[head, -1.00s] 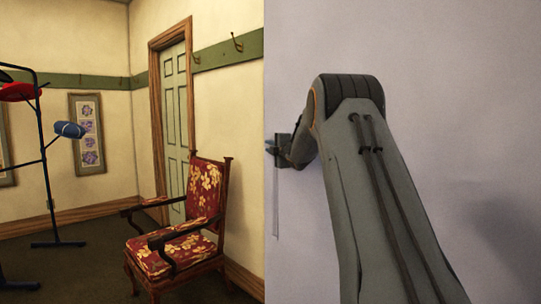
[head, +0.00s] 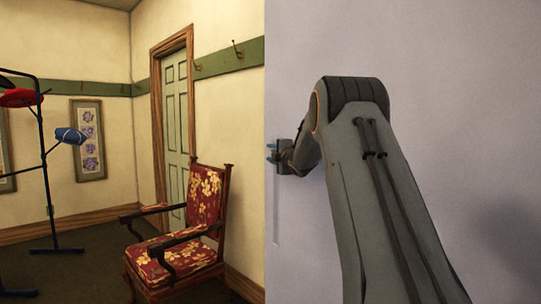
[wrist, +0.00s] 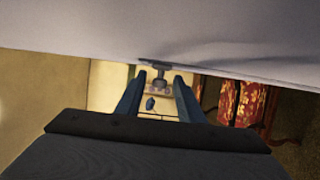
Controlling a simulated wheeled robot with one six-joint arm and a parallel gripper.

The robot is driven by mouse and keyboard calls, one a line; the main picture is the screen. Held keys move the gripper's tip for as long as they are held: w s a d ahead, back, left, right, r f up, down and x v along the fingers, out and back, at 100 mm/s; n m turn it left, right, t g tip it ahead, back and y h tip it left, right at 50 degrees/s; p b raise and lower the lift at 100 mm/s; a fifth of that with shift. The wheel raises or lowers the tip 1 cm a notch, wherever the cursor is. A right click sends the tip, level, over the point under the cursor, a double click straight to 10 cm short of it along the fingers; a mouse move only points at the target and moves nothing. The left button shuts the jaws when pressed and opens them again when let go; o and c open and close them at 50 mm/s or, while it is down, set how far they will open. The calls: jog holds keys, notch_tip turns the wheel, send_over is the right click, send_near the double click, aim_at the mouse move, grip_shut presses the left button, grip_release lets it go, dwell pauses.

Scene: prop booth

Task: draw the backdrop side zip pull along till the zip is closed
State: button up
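The lavender-grey backdrop (head: 450,100) fills the right half of the head view, and its pale underside or edge (wrist: 230,45) runs across the top of the wrist view. A small dark grey fitting that looks like the zip pull (wrist: 161,77) hangs from that edge in the wrist view. My gripper (wrist: 159,77) has its two blue fingers apart, one on each side of the pull, with gaps visible between.
A red floral armchair (head: 180,245) stands left of the backdrop, before a green door (head: 175,130). A stand (head: 45,170) with a red cap and a blue cap is at far left. Open floor lies between the stand and the chair.

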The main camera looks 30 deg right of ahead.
jog(key=s+b, duration=0.1)
jog(key=s, duration=0.5)
jog(key=shift+s+a, duration=0.2)
jog(key=shift+s, duration=0.15)
jog(key=s+a+f+m+g+h, duration=0.1)
jog(key=s+a+f+m+g, duration=0.4)
jog(key=s+a+f, duration=0.4)
jog(key=s+a+f+m+g, duration=0.4)
jog(key=s+a+f+m, duration=0.2)
jog(key=s+f, duration=0.4)
jog(key=s+a+f+m+g, duration=0.2)
jog(key=s+a+f+g, duration=0.1)
jog(key=s, duration=0.7)
jog(key=s+a+f+m+g+y+p, duration=0.1)
jog(key=s+a+f, duration=0.4)
jog(key=s, duration=0.6)
jog(key=s+a+f+m+g+y, duration=0.1)
jog(key=s+a+f+m+g, duration=0.2)
jog(key=s, duration=0.8)
jog(key=shift+a+f+m+g+p, duration=0.35)
jog(key=shift+a+f+g, duration=0.4)
jog(key=shift+a+g, duration=0.4)
jog(key=shift+c, duration=0.5)
